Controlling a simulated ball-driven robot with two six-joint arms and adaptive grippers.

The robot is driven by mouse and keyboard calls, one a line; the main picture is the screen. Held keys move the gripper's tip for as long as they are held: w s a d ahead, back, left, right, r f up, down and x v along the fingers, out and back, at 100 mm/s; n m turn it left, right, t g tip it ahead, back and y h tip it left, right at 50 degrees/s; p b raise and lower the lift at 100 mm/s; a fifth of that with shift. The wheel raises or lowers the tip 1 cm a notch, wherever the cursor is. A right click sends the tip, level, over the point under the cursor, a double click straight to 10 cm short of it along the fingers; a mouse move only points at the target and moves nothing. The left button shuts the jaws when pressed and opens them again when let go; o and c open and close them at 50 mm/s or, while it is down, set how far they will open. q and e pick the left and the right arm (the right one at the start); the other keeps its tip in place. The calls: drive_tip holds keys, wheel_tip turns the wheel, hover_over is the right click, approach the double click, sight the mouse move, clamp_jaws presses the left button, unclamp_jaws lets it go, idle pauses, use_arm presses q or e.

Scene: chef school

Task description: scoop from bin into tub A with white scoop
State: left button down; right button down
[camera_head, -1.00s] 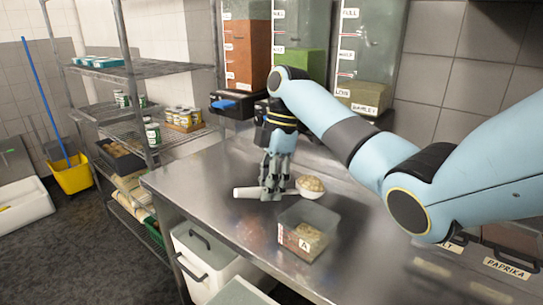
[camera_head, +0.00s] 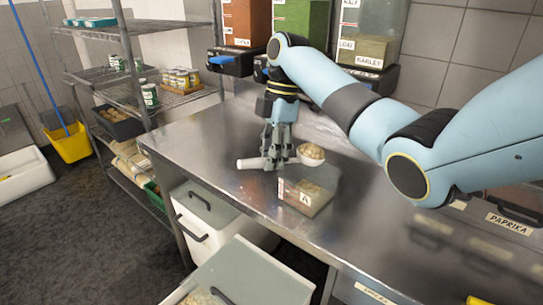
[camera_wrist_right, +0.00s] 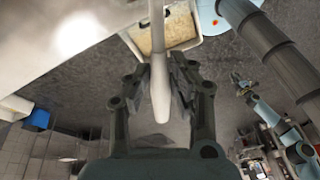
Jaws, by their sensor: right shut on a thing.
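My right gripper (camera_head: 277,162) is shut on the handle of the white scoop (camera_head: 250,163), over the steel table. The scoop's handle points left and its bowl, on the right, holds a heap of beige grains (camera_head: 311,152). Clear tub A (camera_head: 308,196) stands on the table just in front of the bowl, with something beige-brown low inside. The right wrist view shows the scoop's handle (camera_wrist_right: 160,85) between my fingers. A white bin (camera_wrist_right: 199,40) with beige contents shows beyond it. At the bottom of the head view a bin's grey lid (camera_head: 255,272) shows, with some grain at its edge. My left gripper is not seen.
A lidded white bin (camera_head: 195,238) stands beneath the table's left edge. Dispensers (camera_head: 300,20) line the back wall. A wire shelf (camera_head: 185,98) with jars stands to the left. The table right of tub A is mostly clear.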

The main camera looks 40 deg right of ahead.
drive_tip(key=shift+s+d+r+t+y, duration=0.1)
drive_tip(key=shift+d+r+t+y, duration=0.25)
drive_tip(key=shift+t, duration=0.35)
drive_tip(key=shift+r+t, duration=0.35)
drive_tip(key=shift+t, duration=0.25)
drive_tip(key=shift+s+d+r+m+t+y, duration=0.1)
drive_tip(key=shift+d+r+m+t+y, duration=0.2)
drive_tip(key=shift+t, duration=0.3)
drive_tip(key=shift+s+d+r+m+t+y, duration=0.1)
drive_tip(key=shift+r+m+t+y, duration=0.1)
drive_tip(key=shift+t+y, duration=0.3)
drive_tip(key=t, duration=0.1)
drive_tip(key=r+t, duration=0.1)
drive_tip(key=shift+d+m+t+y, duration=0.15)
drive_tip(key=shift+m+t+y, duration=0.15)
drive_tip(key=shift+m, duration=0.1)
drive_tip(key=t, duration=0.1)
drive_tip(key=d+r+m+t+b, duration=0.1)
drive_tip(key=t, duration=0.1)
drive_tip(key=shift+r+m, duration=0.2)
drive_tip(key=shift+m, duration=0.1)
drive_tip(key=shift+w+d+r+m+t, duration=0.1)
drive_tip(key=shift+d+r+m+t, duration=0.1)
drive_tip(key=shift+r+m+t, duration=0.3)
drive_tip(key=shift+d+r+m+t, duration=0.15)
drive_tip(key=shift+m+t, duration=0.15)
drive_tip(key=shift+t, duration=0.4)
